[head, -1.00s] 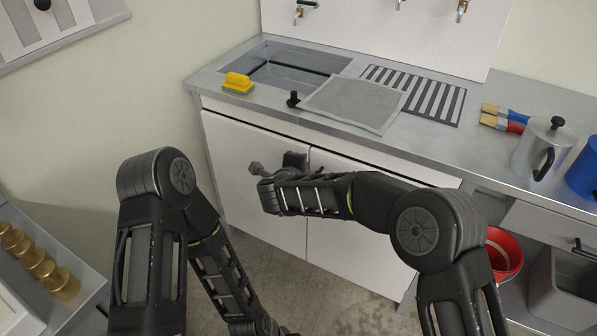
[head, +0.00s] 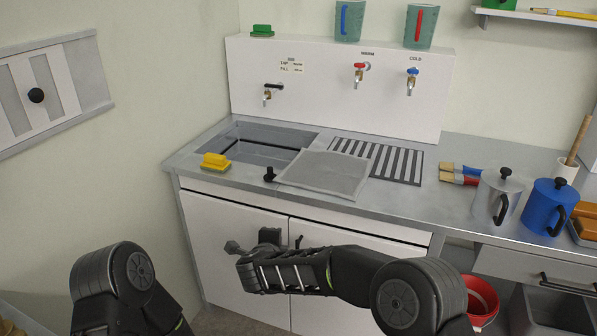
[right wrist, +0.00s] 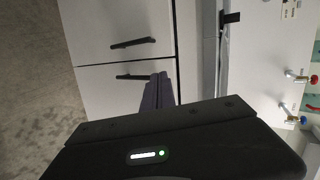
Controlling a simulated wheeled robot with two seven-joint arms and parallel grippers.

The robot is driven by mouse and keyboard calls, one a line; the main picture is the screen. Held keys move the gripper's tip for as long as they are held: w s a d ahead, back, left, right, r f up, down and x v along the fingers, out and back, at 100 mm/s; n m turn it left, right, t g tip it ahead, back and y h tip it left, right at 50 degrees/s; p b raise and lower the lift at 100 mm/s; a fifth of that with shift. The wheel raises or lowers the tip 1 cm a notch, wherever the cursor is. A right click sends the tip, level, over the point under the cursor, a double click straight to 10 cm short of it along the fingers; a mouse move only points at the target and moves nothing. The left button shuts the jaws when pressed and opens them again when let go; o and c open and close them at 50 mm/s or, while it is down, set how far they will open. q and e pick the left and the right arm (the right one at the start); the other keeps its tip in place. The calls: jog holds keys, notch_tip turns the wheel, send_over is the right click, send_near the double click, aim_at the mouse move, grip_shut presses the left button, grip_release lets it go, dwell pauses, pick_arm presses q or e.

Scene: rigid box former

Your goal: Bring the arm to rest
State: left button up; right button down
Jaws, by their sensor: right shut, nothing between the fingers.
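My right arm reaches across the front of the sink cabinet in the head view. Its gripper (head: 234,248) is in front of the white cabinet doors (head: 225,275), below the counter edge. In the right wrist view the gripper's fingers (right wrist: 158,90) are together with nothing between them, and the door handles (right wrist: 133,43) show beyond. Whether the gripper touches a door cannot be told. My left arm shows only its upper part at the lower left of the head view; its gripper is out of frame.
A red bucket (head: 482,298) stands below at right. Taps are on the back panel (head: 320,85).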

jog(key=s+d+f+n+g+y+p, duration=0.1)
jog(key=s+d+f+n+g, duration=0.1)
jog(key=s+d+f+n, duration=0.55)
jog(key=s+d+f+n+g+y+p, duration=0.15)
jog(key=s+d+f, duration=0.3)
jog(key=f, duration=0.55)
jog(key=s+d+f+n+g, duration=0.2)
jog(key=s, duration=0.7)
jog(key=s+d+f+n+g+y+p, duration=0.1)
jog(key=s+d+f+n+g, duration=0.1)
jog(key=s, duration=0.8)
jog(key=s+d+f+n+g+y, duration=0.1)
jog(key=s+d+f+n+g, duration=0.1)
jog(key=s, duration=0.8)
jog(key=shift+d+n+g, duration=0.6)
jog(key=shift+n+g, duration=0.1)
jog(key=shift+g, duration=0.25)
jog(key=shift+s+f, duration=0.1)
